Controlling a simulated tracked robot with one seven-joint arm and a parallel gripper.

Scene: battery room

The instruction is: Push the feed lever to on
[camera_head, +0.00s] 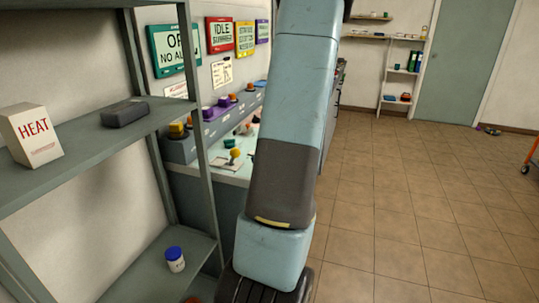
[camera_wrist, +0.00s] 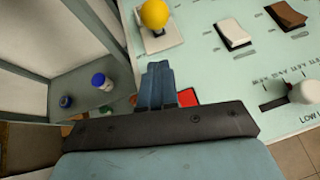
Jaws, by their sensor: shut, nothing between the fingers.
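A lever with a yellow ball knob (camera_wrist: 154,13) stands on a white plate (camera_wrist: 160,40) on the pale green panel (camera_wrist: 215,75), at the top of the wrist view. The yellow knob also shows in the head view (camera_head: 235,153), left of my arm. No label naming the feed lever is readable, so I cannot tell for certain that it is this one. My gripper (camera_wrist: 158,72) is shut and empty, with its fingertips below the white plate in the picture and apart from the knob. A red part (camera_wrist: 187,97) of the panel is partly hidden by my fingers.
A white rocker (camera_wrist: 233,34), a brown rocker (camera_wrist: 286,14) and a white round knob (camera_wrist: 302,91) sit on the panel to the right. A grey shelf unit (camera_head: 95,150) holding a HEAT box (camera_head: 31,135) stands close on the left.

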